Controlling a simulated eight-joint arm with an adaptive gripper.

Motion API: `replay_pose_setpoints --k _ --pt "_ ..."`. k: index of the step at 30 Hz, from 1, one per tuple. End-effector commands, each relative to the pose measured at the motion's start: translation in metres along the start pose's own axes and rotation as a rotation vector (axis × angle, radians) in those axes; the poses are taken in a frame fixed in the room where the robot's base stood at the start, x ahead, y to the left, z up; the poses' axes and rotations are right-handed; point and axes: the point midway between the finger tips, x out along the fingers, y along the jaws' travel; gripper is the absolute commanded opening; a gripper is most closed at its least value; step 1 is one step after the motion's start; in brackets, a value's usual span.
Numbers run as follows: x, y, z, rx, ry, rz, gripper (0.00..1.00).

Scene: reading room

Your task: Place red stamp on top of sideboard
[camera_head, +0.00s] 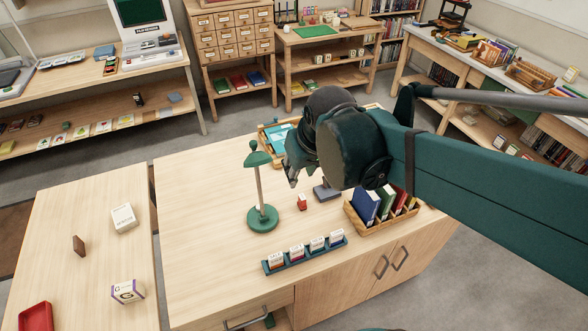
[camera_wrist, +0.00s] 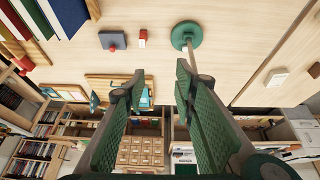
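A small red stamp (camera_head: 302,202) with a pale top stands on the wooden cabinet top (camera_head: 200,175), between the green lamp and a dark grey block. In the wrist view the red stamp (camera_wrist: 143,41) is beyond the fingertips, near the top. My gripper (camera_head: 292,175) is above the cabinet top, behind the stamp and apart from it. In the wrist view its two green fingers (camera_wrist: 158,82) are spread wide with nothing between them. Several wooden furniture pieces show; I cannot tell for certain which is the sideboard.
The green lamp (camera_head: 262,218) stands left of the stamp and the dark grey block (camera_head: 325,192) right. A green rack (camera_head: 305,259) holds several labelled items. A wooden book caddy (camera_head: 372,226) is at right. The left table (camera_head: 85,215) carries small boxes and has free room.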

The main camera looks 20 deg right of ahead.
Motion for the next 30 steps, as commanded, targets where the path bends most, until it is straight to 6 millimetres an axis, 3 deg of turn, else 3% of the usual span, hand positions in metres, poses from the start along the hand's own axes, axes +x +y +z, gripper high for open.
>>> replay_pose_setpoints --k 15,30 --pt "-0.04 -0.016 0.038 0.003 0.143 -0.012 0.28" --pt "-0.05 -0.021 0.05 0.007 0.191 -0.018 0.28"
